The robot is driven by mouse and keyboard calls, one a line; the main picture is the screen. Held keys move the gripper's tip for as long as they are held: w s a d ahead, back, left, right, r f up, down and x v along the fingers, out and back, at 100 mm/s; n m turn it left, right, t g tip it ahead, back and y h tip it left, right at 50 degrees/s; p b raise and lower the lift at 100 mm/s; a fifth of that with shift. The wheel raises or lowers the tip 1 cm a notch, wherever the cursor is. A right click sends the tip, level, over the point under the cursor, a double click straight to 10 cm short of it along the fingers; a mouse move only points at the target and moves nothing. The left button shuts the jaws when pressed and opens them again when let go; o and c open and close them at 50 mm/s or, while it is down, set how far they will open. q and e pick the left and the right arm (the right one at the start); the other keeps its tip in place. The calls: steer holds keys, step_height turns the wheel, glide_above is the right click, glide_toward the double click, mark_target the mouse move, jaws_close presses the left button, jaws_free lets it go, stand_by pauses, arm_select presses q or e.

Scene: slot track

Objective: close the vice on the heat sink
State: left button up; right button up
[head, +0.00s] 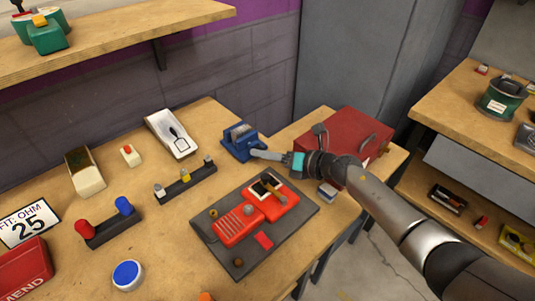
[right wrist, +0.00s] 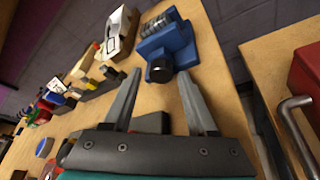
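The blue vice (head: 238,149) stands near the back edge of the bench, and it fills the top middle of the right wrist view (right wrist: 178,44). A grey finned heat sink (head: 241,131) sits between its jaws; its fins show in the right wrist view (right wrist: 164,22). I cannot tell how tightly the jaws meet it. The vice's black round knob (right wrist: 159,70) faces my right gripper (head: 262,154). The right gripper's two fingers are apart and empty in the right wrist view (right wrist: 160,76), with the knob between and just beyond their tips. My left gripper is not in view.
A red toolbox (head: 352,136) stands right of the vice, behind my right arm. A dark mat with a red device (head: 233,227) lies in front. A shelf (head: 125,35) overhangs at upper left.

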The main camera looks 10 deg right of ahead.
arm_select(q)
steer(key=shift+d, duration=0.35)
arm_select(e)
steer(key=shift+o, duration=0.2)
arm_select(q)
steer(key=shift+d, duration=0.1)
arm_select(e)
steer(key=shift+d, duration=0.1)
